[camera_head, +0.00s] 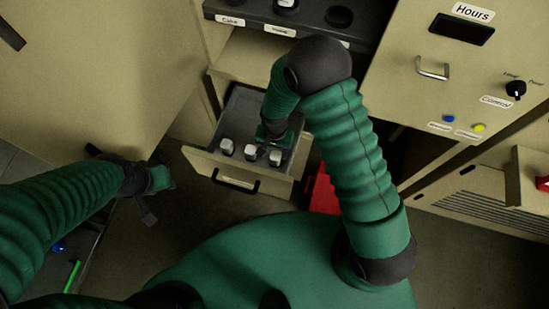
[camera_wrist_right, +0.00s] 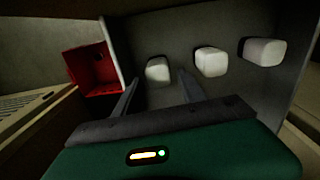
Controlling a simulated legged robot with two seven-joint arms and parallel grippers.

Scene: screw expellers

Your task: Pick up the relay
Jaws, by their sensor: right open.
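Three pale relay-like blocks stand in a row in an open grey drawer (camera_head: 240,108): a left one (camera_head: 226,147), a middle one (camera_head: 250,152) and a right one (camera_head: 275,157). My right gripper (camera_wrist_right: 158,80) is open and reaches down into the drawer. In the wrist view, the block nearest the red box (camera_wrist_right: 158,70) shows between its finger ends, with the other two blocks (camera_wrist_right: 211,61) (camera_wrist_right: 264,51) to the right. Whether a finger touches it is unclear. My left gripper (camera_head: 143,188) is low at left, away from the drawer; its jaw state is unclear.
The drawer's beige front has a black handle (camera_head: 236,184). A red box (camera_head: 320,190) is right of the drawer and also shows in the wrist view (camera_wrist_right: 92,72). A labelled dark shelf (camera_head: 270,20) is above. A beige panel (camera_head: 440,60) with buttons stands at right.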

